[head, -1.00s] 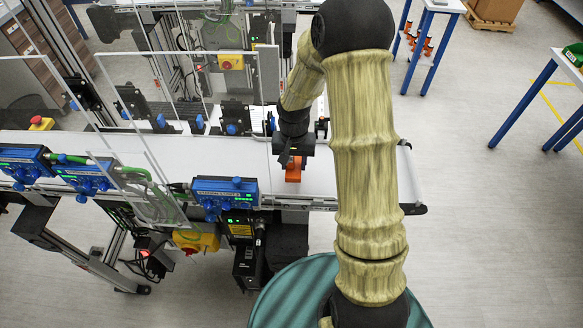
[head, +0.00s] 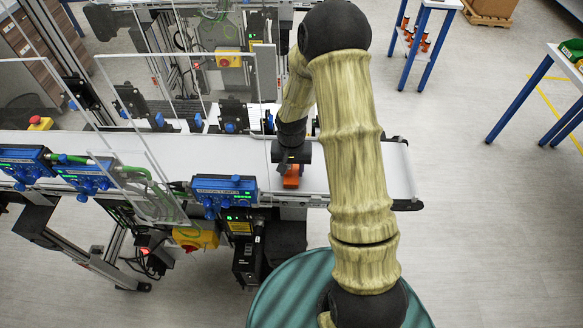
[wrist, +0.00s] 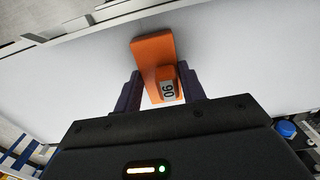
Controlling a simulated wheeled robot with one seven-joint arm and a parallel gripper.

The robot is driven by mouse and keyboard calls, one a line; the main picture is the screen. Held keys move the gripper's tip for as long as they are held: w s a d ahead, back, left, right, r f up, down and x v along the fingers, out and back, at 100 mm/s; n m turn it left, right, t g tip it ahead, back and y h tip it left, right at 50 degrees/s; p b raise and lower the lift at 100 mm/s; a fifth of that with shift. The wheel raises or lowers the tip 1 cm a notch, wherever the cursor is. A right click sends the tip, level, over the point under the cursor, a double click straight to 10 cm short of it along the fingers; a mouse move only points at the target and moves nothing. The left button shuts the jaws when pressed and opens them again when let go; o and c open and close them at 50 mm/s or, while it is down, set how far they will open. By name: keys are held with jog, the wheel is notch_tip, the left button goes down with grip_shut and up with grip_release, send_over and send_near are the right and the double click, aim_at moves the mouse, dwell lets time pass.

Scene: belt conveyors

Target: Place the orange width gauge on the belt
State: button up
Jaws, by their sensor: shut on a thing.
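The orange width gauge (head: 291,178) is at my gripper over the white conveyor belt (head: 232,150), near the belt's front edge.
Blue control boxes (head: 224,189) line the belt's front side, left of my gripper. Clear guard panels (head: 190,85) stand at the left and back. The belt is bare on both sides of the gauge, and its right end (head: 405,170) is free.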

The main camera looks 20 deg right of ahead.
aim_at(291, 166)
jog(key=shift+f, duration=0.15)
jog(key=o, duration=1.1)
jog(key=shift+w+r, duration=0.1)
jog(key=shift+r, duration=0.6)
notch_tip(291, 166, up, 11)
jog(key=shift+b, duration=1.25)
jog(key=s+r+n+t, duration=0.1)
jog(key=s, duration=0.3)
jog(key=s+r+n, duration=0.1)
jog(key=s, duration=0.4)
jog(key=s+r+n+t, duration=0.1)
jog(key=s, duration=0.4)
jog(key=shift+s+r+n+t, duration=0.25)
jog(key=shift+r+n+t, duration=0.05)
